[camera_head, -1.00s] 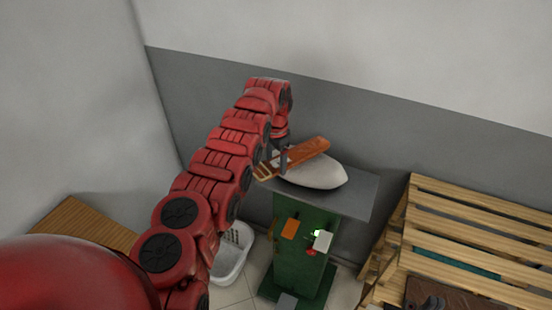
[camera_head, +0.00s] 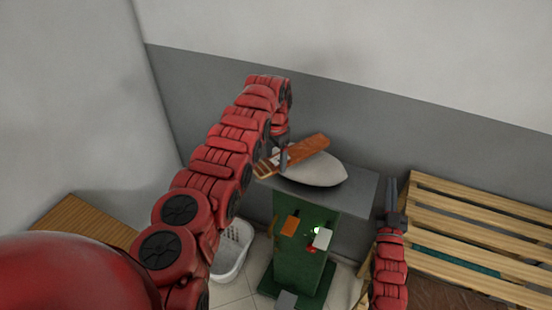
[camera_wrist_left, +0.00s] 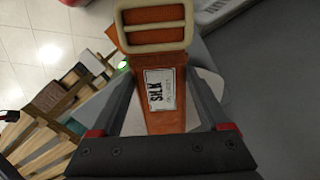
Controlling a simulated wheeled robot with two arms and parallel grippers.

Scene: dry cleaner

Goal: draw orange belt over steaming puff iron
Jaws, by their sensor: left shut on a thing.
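The orange belt (camera_head: 308,147) is a stiff-looking strip lying slantwise over the back left part of the puff iron, a pale rounded pad (camera_head: 322,174). Whether it touches the pad is unclear. My left gripper (camera_head: 282,160) is shut on the belt near its buckle end. In the left wrist view the belt (camera_wrist_left: 160,120) runs between the fingers, with a cream buckle and a white label. The pad shows partly behind it. My right gripper (camera_head: 392,192) points up, apart from the belt, right of the iron; its jaw state is unclear.
The pad sits on a grey top (camera_head: 358,190) above a green pedestal (camera_head: 300,255) with small controls. A wooden pallet rack (camera_head: 480,215) stands at right, close to my right gripper. A white basket (camera_head: 232,252) is on the floor at left.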

